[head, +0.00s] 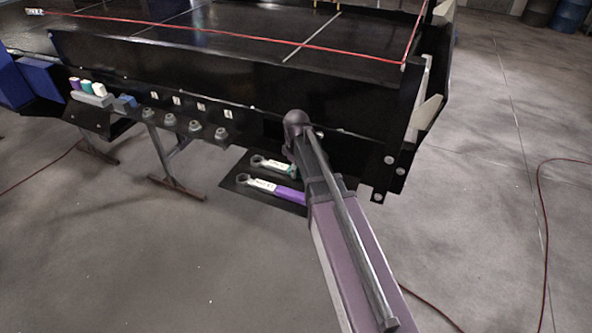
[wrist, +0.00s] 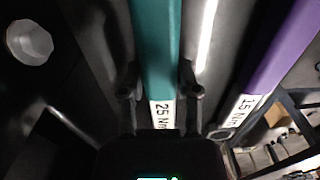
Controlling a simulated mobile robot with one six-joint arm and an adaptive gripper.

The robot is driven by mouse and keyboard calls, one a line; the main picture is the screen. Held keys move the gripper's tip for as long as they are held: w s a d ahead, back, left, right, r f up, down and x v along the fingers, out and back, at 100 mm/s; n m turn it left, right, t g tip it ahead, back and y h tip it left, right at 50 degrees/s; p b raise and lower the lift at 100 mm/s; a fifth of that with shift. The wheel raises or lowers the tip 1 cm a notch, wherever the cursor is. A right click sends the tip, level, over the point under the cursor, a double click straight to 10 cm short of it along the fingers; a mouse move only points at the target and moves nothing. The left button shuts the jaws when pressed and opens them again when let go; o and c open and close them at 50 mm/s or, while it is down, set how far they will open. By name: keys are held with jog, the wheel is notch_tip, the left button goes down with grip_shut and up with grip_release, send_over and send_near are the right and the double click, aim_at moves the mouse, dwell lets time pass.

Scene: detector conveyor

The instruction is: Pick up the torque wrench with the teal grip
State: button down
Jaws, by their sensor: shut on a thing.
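The torque wrench with the teal grip (wrist: 160,40) runs up the middle of the wrist view, with a white 25 Nm label. My gripper (wrist: 160,88) is shut on it, one finger on each side near the label. In the head view the teal-grip wrench (head: 271,165) lies near the dark shelf, its ring end to the left; my arm covers part of the grip and my gripper. I cannot tell whether it touches the shelf. The purple-grip torque wrench (head: 288,194), labelled 15 Nm, lies beside it, nearer the camera; it also shows at right in the wrist view (wrist: 278,50).
The dark shelf (head: 233,183) sits below the black conveyor side (head: 230,90). Several grey knobs and small coloured containers (head: 87,87) stand along a ledge at left. A red cable (head: 545,230) lies on the open floor at right.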

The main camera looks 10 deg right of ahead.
jog(key=shift+r+p, duration=1.5)
jog(key=shift+r, duration=0.1)
jog(key=shift+s+r+p, duration=0.25)
jog(key=shift+r+p, duration=0.05)
jog(key=s+a, duration=0.1)
jog(key=s, duration=0.4)
jog(key=s+a, duration=0.1)
jog(key=s, duration=0.4)
jog(key=s+a+r+p, duration=0.1)
jog(key=s, duration=0.4)
jog(key=shift+a, duration=0.35)
jog(key=shift+s+f, duration=0.1)
jog(key=shift+s, duration=0.05)
